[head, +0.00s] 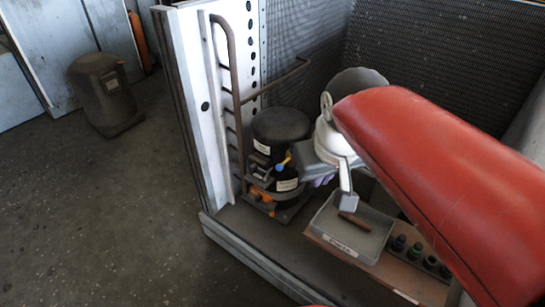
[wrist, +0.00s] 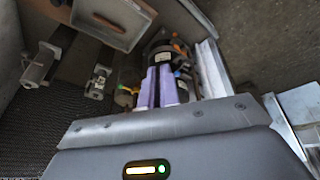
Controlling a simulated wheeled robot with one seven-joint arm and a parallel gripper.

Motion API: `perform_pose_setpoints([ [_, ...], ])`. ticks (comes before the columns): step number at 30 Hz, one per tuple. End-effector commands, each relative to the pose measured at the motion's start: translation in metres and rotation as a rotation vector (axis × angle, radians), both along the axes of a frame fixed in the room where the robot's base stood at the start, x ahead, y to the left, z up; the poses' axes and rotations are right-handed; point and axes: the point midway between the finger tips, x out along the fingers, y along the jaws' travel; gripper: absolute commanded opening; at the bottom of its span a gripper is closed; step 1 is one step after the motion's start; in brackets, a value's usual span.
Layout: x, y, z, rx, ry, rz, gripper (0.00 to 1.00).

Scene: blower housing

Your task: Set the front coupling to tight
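A black compressor-like unit (head: 280,128) with white labels stands inside the metal housing. A blue and yellow fitting (head: 285,161) is on its side, and an orange part (head: 262,194) is near its base. I cannot tell which fitting is the front coupling. My gripper (head: 322,181) is just right of the unit, largely hidden by my wrist. In the wrist view its purple fingers (wrist: 161,86) point toward the unit (wrist: 172,58), close together with a narrow dark strip between them. Whether they touch or hold anything is unclear. An orange-yellow part (wrist: 179,48) shows beyond their tips.
A grey tray (head: 375,237) holding a brown piece is right of the unit. A board (head: 420,283) with several dark knobs or bottles lies beside it. A bent pipe (head: 235,90) rises along the white perforated panel (head: 235,30). Open floor (head: 100,220) lies left of the housing.

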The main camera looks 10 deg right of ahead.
Motion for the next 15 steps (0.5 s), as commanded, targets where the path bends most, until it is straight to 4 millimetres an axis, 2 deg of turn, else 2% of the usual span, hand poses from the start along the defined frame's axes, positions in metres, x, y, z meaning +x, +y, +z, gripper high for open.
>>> perform_pose_setpoints([
  [1, 0.016, 0.003, 0.006, -0.012, 0.029, 0.023, 0.0],
  [6, 0.063, 0.013, 0.021, -0.047, 0.119, 0.094, 0.0],
  [10, 0.1, 0.022, 0.027, -0.072, 0.187, 0.148, 0.0],
  [15, 0.148, 0.036, 0.024, -0.099, 0.276, 0.218, 0.0],
])
